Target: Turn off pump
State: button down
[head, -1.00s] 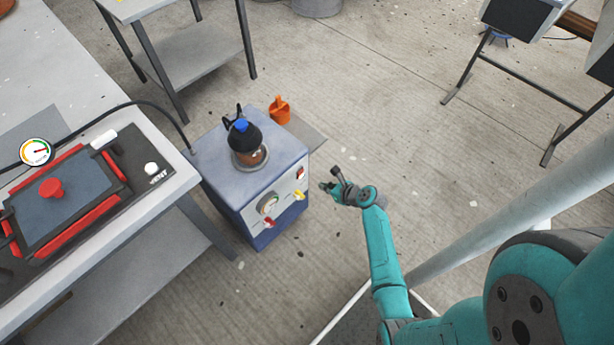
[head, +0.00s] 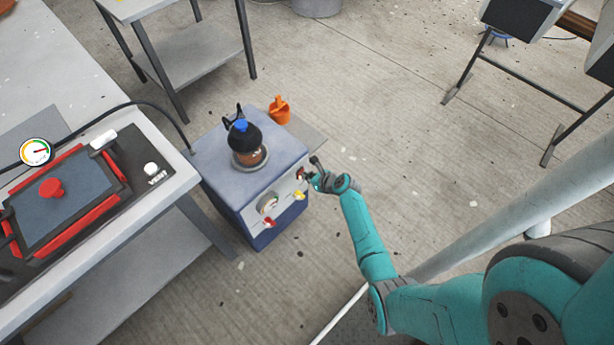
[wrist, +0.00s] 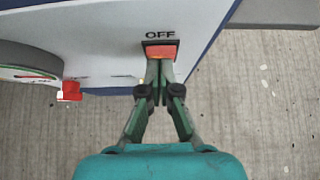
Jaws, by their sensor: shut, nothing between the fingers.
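The pump (head: 222,178) is a blue-grey box on the floor with a dark vessel (head: 245,138) on top. Its front panel carries a round gauge (head: 268,203), a red valve handle (head: 267,222) and a yellow one (head: 299,195). In the wrist view the red rocker switch (wrist: 161,51) sits in a black frame under the word OFF. My gripper (head: 311,178) is at the front panel by the switch. In the wrist view my gripper (wrist: 160,66) is shut and empty, its fingertips over the lower part of the switch. Contact cannot be told for certain.
A workbench (head: 180,180) with a red-framed mould (head: 65,205) stands left of the pump, joined by a black hose (head: 160,107). An orange cup (head: 280,110) stands behind the pump. The floor (head: 400,150) to the right is clear.

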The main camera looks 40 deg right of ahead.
jog(key=shift+w+r, duration=0.1)
jog(key=shift+w, duration=0.2)
jog(key=shift+r, duration=0.2)
jog(key=shift+r, duration=0.65)
jog(key=shift+s, duration=0.1)
